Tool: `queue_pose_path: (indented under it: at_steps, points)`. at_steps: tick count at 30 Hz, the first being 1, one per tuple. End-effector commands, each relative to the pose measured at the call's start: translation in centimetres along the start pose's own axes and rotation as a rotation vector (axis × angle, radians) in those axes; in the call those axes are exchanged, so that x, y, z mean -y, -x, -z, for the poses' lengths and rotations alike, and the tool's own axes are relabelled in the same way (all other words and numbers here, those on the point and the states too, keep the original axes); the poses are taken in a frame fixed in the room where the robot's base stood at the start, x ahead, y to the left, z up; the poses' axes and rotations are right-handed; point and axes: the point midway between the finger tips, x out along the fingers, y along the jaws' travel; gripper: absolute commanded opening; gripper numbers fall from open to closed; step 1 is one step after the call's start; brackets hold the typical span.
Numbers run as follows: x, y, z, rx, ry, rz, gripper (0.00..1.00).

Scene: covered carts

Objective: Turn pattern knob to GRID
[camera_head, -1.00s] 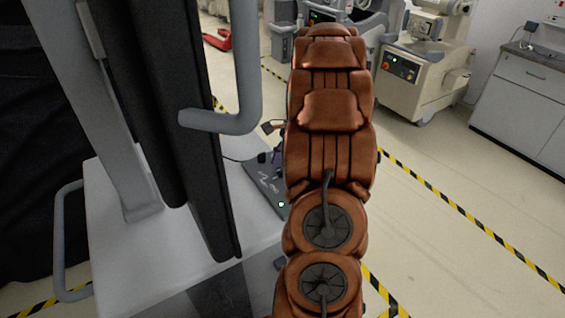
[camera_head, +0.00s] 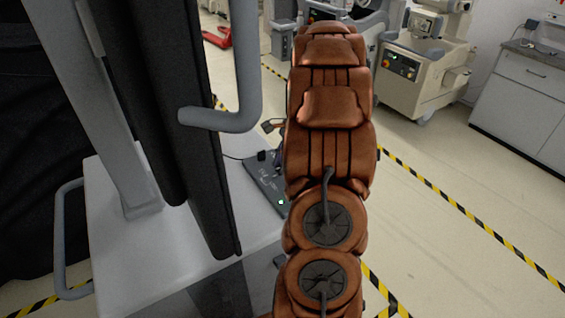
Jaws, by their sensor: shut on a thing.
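A dark grey control box (camera_head: 264,186) with white markings and a lit green lamp (camera_head: 281,202) lies on the white cart top, left of my copper-coloured arm. The markings are too small to read. My gripper (camera_head: 267,158) shows only in part as small dark pieces past the left edge of my arm, at the far part of the box. It is shut on what seems to be the pattern knob. The knob, its pointer and most of the fingers are hidden or too small to make out.
A tall dark covered panel (camera_head: 160,130) with a grey handle (camera_head: 247,70) stands close on the left. The white cart top (camera_head: 130,270) is beneath it. Grey-white machines (camera_head: 425,70) and a cabinet (camera_head: 525,100) stand behind. The floor at right is clear.

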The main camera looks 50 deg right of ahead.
Motion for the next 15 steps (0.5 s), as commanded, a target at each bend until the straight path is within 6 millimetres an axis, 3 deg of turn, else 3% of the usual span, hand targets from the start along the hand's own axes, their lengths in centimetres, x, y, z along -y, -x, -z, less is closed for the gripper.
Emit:
queue_pose_path:
  at_steps: [15]
  points:
    - [0.23, -0.50, 0.12, 0.002, 0.200, -0.084, 0.00]
